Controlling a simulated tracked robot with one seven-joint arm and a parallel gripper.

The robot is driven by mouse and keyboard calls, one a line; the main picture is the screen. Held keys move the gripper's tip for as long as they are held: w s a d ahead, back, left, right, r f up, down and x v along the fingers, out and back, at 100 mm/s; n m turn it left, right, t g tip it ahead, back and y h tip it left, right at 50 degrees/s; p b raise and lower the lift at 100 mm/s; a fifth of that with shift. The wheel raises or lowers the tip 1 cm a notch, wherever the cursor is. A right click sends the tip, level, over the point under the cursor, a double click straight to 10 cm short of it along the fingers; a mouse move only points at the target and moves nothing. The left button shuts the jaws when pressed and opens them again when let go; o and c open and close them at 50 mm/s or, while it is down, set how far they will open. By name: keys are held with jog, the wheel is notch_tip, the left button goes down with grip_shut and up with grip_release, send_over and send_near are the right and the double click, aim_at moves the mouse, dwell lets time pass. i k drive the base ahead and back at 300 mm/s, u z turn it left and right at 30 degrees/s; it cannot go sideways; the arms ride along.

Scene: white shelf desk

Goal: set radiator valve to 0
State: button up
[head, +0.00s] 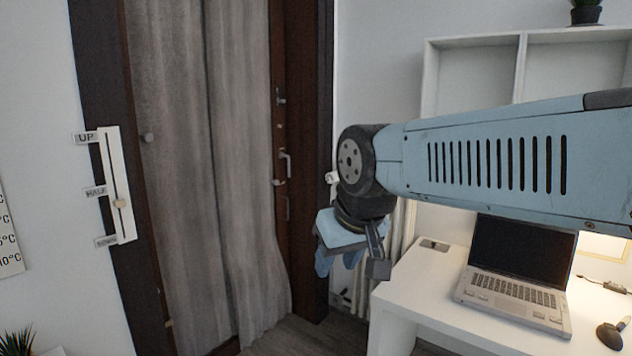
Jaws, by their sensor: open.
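My gripper (345,262) hangs at the end of my blue arm in the middle of the head view, pointing down. Its jaws are open, and I see nothing between them. Behind it, part of a white ribbed radiator (404,225) shows between the door frame and the desk. A small white knob-like part (332,178) shows just left of my wrist; it may be the radiator valve, but its number cannot be read. My arm and gripper hide much of the radiator. I cannot tell how far the gripper is from it.
A white desk (400,290) with an open laptop (515,285) and a computer mouse (611,334) stands at right, below a white shelf (472,42). Grey curtains (200,150) hang in a dark frame at left. A slider panel (116,190) and a temperature chart (8,240) are on the left.

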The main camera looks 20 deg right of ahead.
aim_at(330, 176)
jog(key=z, duration=0.25)
jog(key=i, duration=1.45)
jog(key=z, duration=0.55)
